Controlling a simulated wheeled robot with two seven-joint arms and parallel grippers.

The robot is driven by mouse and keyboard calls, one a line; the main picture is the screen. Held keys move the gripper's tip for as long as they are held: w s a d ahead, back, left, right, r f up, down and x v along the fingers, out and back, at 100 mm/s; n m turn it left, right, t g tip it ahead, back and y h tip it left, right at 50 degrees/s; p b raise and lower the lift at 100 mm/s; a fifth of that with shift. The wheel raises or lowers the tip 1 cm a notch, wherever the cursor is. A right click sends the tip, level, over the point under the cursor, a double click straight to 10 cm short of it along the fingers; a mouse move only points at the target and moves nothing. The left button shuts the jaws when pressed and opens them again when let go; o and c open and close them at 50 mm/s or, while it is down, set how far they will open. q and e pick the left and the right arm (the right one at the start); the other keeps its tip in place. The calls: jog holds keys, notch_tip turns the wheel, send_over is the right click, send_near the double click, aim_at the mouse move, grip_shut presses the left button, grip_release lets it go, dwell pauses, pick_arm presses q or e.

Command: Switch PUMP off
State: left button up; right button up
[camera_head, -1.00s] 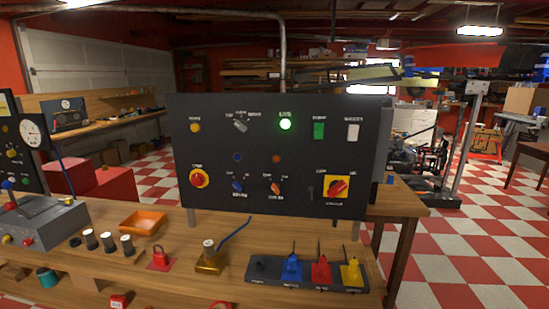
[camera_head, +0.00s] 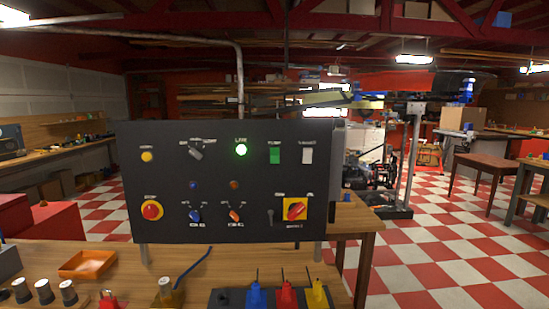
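The black control panel (camera_head: 222,222) stands upright on the wooden bench in the head view. The rocker's exact tilt is too small to tell. Neither of my grippers is in view.
A red-yellow rotary switch (camera_head: 296,209) is at the panel's lower right. Checkered floor is open at right.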

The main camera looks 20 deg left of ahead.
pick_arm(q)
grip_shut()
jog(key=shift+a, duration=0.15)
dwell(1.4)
